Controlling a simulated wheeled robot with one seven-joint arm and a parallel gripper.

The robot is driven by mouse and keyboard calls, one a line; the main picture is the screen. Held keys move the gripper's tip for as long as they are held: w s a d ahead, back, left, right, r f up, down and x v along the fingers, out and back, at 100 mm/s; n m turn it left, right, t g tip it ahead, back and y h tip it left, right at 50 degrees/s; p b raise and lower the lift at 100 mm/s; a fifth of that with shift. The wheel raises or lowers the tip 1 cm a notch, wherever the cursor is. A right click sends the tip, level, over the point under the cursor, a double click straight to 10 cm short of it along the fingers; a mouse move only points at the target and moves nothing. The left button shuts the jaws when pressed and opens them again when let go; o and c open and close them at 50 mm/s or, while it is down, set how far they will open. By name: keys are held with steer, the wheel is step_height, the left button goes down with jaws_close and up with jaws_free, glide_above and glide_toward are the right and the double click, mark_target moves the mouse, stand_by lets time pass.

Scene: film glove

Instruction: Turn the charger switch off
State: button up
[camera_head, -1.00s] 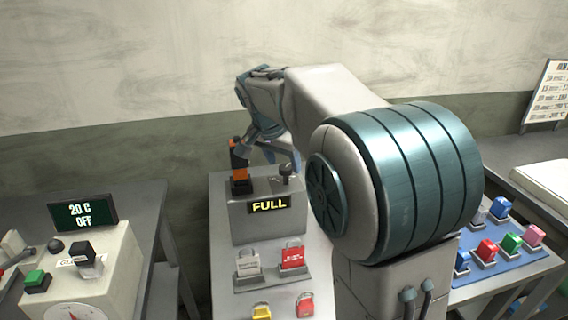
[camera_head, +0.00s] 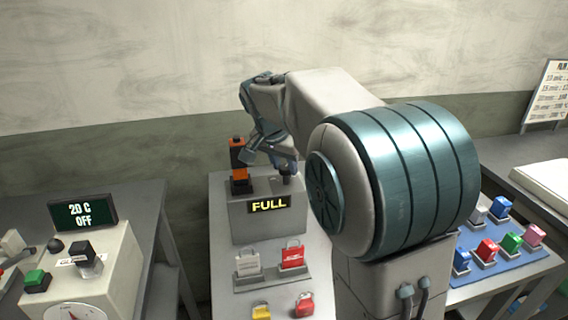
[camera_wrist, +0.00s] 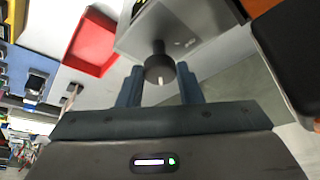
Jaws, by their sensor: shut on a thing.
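The charger (camera_head: 240,222) is a grey box on the middle bench with a lit display (camera_head: 269,205) reading FULL. An orange and black block (camera_head: 241,180) sits on its top left. The charger switch is a dark round knob (camera_wrist: 160,68) with a white mark, on the box's top right. My gripper (camera_wrist: 160,88) is shut on this knob, a blue finger on either side of it. In the head view my gripper (camera_head: 284,168) reaches down over the charger's right part and partly hides the knob (camera_head: 287,179).
In front of the charger stand a white padlock-shaped tag (camera_head: 248,264) and a red one (camera_head: 292,257). A control box (camera_head: 105,275) with a "20 C OFF" display (camera_head: 83,214) is at left. Coloured blocks stand on a blue mat (camera_head: 505,262) at right.

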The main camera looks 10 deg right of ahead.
steer(key=n, duration=0.2)
steer(key=n+y+b, duration=0.1)
steer(key=n, duration=0.1)
steer(key=shift+s+d+t+y, duration=0.1)
steer(key=shift+d+t+y, duration=0.1)
steer(key=shift+t+y, duration=0.15)
steer(key=n, duration=0.2)
steer(key=n+y, duration=0.1)
steer(key=n, duration=0.1)
steer(key=shift+d+n+t+y, duration=0.2)
steer(key=shift+n+t+y, duration=0.05)
steer(key=shift+n, duration=0.15)
steer(key=n+y, duration=0.1)
steer(key=n, duration=0.3)
steer(key=shift+d+n+y, duration=0.1)
steer(key=shift+n+y, duration=0.2)
steer(key=shift+y, duration=0.1)
steer(key=shift+d+n+g+y+b, duration=0.1)
steer(key=shift+n+g+y+b, duration=0.45)
steer(key=shift+n, duration=1.45)
steer(key=shift+y, duration=0.25)
steer(key=o, duration=1)
steer(key=shift+g, duration=0.25)
steer(key=p+v, duration=0.1)
steer(key=v, duration=1.2)
steer(key=shift+s+r, duration=0.1)
steer(key=shift+r, duration=0.3)
